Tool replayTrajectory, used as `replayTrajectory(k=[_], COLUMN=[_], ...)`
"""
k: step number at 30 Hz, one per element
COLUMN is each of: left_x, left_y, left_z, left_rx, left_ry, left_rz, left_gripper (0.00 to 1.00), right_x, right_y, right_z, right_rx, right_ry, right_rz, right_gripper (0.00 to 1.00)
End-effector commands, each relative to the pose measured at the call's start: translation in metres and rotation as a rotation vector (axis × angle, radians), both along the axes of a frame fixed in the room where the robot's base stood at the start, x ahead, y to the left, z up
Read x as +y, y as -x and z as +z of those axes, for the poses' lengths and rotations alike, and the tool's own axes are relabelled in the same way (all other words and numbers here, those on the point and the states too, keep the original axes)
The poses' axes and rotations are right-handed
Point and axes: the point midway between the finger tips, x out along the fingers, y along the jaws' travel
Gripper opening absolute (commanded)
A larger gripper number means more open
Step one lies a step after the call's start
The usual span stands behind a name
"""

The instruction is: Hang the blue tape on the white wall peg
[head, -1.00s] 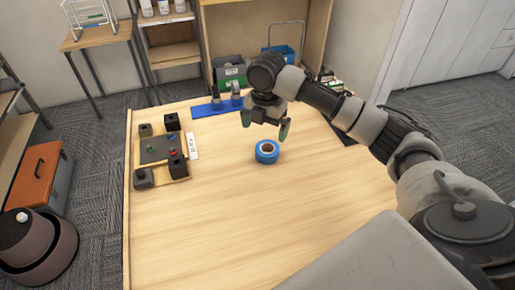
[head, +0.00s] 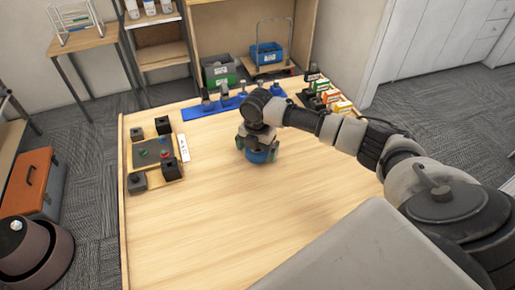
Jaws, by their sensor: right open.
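The gripper hides the top and hole of the roll. I cannot tell whether the fingers touch it. No white wall peg shows in this view. My left gripper is not in view.
A board with black blocks and coloured pieces (head: 143,152) lies on the table's left side. A blue rack (head: 193,113) with dark items stands at the back. Several coloured boxes (head: 331,97) stand at the back right. The table's front is bare.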

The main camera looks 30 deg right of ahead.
Motion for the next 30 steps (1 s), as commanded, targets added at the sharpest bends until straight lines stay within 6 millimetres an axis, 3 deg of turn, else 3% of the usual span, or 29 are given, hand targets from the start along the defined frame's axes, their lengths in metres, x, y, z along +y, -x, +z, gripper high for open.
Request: replayTrajectory(k=[6,15,18,26,30], left_x=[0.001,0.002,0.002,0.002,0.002], left_y=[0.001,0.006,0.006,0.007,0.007], left_z=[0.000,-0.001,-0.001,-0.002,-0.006], left_rx=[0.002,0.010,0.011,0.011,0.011], left_ry=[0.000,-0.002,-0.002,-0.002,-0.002], left_rz=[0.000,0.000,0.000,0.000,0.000], left_gripper=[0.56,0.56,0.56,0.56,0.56], right_x=[0.000,0.000,0.000,0.000,0.000], right_y=[0.000,0.000,0.000,-0.001,-0.001], right_z=[-0.001,-0.001,-0.001,0.002,0.013], right_rx=[-0.001,-0.001,-0.001,-0.002,-0.005], right_ry=[0.000,0.000,0.000,0.000,0.000], right_rz=[0.000,0.000,0.000,0.000,0.000], right_gripper=[1.00,0.54,0.43,0.43,0.43])
